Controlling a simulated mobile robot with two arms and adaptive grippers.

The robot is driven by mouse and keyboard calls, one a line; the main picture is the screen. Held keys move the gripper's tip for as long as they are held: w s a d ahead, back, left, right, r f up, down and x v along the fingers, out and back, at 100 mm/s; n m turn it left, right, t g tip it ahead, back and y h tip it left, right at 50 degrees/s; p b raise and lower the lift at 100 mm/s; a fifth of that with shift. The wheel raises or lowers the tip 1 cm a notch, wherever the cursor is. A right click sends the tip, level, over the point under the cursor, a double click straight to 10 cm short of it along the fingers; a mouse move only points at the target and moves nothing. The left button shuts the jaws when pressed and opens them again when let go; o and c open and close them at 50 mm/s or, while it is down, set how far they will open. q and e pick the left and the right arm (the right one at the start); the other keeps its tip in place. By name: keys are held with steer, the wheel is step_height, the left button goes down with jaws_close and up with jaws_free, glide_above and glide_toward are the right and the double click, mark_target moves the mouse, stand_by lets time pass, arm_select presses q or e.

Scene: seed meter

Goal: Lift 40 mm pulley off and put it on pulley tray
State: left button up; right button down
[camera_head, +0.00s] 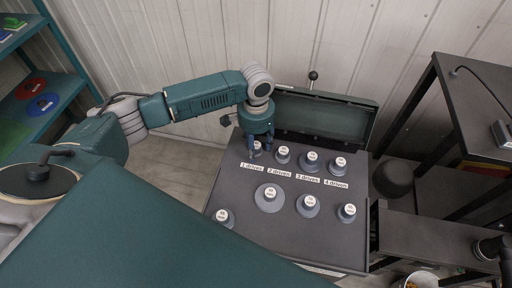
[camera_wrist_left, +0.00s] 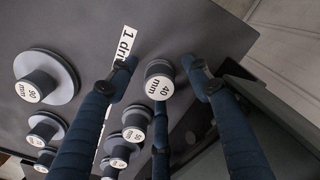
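The 40 mm pulley (camera_wrist_left: 159,80) is small and dark grey with a white label, and stands at the spot marked "1 driven". In the head view the 40 mm pulley (camera_head: 256,153) is partly hidden by my fingers. My left gripper (camera_head: 259,143) reaches down over it from above. In the left wrist view, the fingers of my left gripper (camera_wrist_left: 160,85) are spread around the pulley with gaps at the sides, open and holding nothing. I cannot make out which surface is the pulley tray. My right gripper is not seen.
Several other labelled pulleys stand close by on the dark panel (camera_head: 243,243), including a wide one (camera_head: 269,197). A raised green lid (camera_head: 325,118) stands behind. A dark bench (camera_head: 430,238) is at the right. A shelf with red and blue discs (camera_head: 42,104) is at the left.

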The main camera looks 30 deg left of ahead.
mark_target(256, 144)
arm_select(q)
steer(key=c, duration=0.8)
steer(key=shift+c, duration=0.7)
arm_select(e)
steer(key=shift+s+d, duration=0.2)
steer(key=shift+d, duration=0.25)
arm_select(q)
steer(key=shift+r, duration=0.1)
